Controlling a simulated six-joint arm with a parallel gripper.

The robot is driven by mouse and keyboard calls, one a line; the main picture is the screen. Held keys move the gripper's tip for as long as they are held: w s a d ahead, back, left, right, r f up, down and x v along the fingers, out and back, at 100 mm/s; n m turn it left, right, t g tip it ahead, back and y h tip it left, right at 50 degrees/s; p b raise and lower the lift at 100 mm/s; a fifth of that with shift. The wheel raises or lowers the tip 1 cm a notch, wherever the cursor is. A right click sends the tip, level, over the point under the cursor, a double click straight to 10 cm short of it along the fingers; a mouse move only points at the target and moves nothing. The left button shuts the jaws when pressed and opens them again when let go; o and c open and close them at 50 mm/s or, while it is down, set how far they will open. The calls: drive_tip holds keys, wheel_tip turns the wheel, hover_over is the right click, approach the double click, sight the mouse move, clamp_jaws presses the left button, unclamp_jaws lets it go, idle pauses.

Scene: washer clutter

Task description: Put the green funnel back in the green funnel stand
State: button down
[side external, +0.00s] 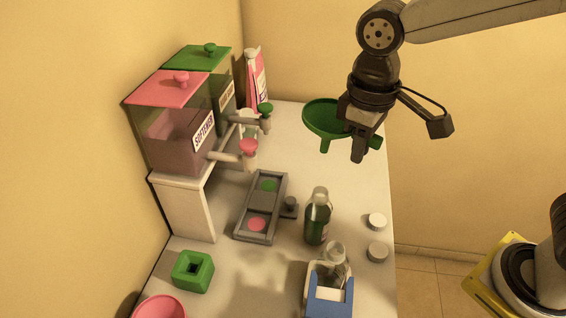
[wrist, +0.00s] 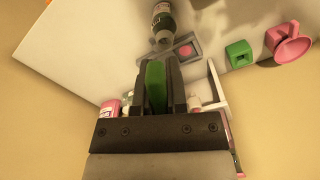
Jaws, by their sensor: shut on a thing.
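The green funnel (side external: 324,117) is held in the air above the far part of the table, its wide mouth up and its spout down. My gripper (side external: 358,150) is shut on the funnel at its right side. In the wrist view, my gripper (wrist: 155,90) has a green part of the funnel (wrist: 155,83) between its fingers. The green funnel stand (side external: 193,271) is a green block with a square hole, at the near left of the table. It also shows in the wrist view (wrist: 239,54). The funnel is well apart from the stand, and the stand's hole looks empty.
A pink funnel (side external: 160,308) sits at the near left edge. Two dispensers with pink (side external: 172,88) and green (side external: 200,57) lids stand on a white shelf. A grey tray (side external: 240,236), a green bottle (side external: 317,219), a blue holder (side external: 329,297) with a clear bottle and two caps (side external: 377,221) occupy the table.

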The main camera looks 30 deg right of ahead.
wheel_tip(320, 180, up, 8)
drive_tip(key=shift+w+a+r, duration=0.1)
drive_tip(key=shift+a, duration=0.05)
drive_tip(key=w+a+n, duration=0.2)
drive_tip(key=w+a, duration=0.1)
drive_tip(key=a, duration=0.9)
drive_tip(key=w+a+n, duration=0.3)
drive_tip(key=w+a, duration=0.1)
drive_tip(key=a, duration=0.8)
wheel_tip(320, 180, down, 21)
drive_tip(key=shift+s+r+g+h, duration=0.15)
drive_tip(key=shift+s+g+h, duration=0.15)
drive_tip(key=shift+g, duration=0.1)
drive_tip(key=shift+d+f, duration=0.1)
drive_tip(key=shift+f, duration=0.2)
drive_tip(key=shift+f, duration=4.85)
drive_tip(key=shift+f, duration=0.1)
drive_tip(key=shift+c, duration=0.9)
unclamp_jaws()
